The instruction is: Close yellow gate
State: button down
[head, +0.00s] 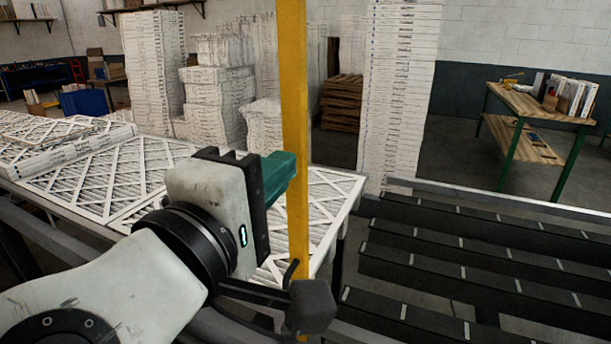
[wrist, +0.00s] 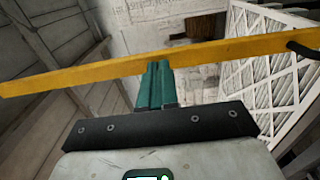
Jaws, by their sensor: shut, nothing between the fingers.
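The yellow gate is a long yellow bar (head: 296,120) standing upright in the head view, running from the top edge down to a dark block (head: 312,306). It also crosses the wrist view (wrist: 90,76) as a slanted band. My gripper (head: 288,164) has green fingers and is at the left side of the bar, about mid-height in the picture. In the wrist view the fingers (wrist: 158,68) are together and empty, with tips right at the bar's edge. Whether they touch it, I cannot tell.
A table of white-framed filters (head: 150,170) lies behind my arm. Dark conveyor slats (head: 450,260) fill the lower right. A tall stack of boxed filters (head: 398,100) stands behind the bar. A wooden workbench (head: 535,105) is at the far right.

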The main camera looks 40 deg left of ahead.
jog(key=shift+w+a, duration=0.15)
jog(key=shift+w, duration=0.5)
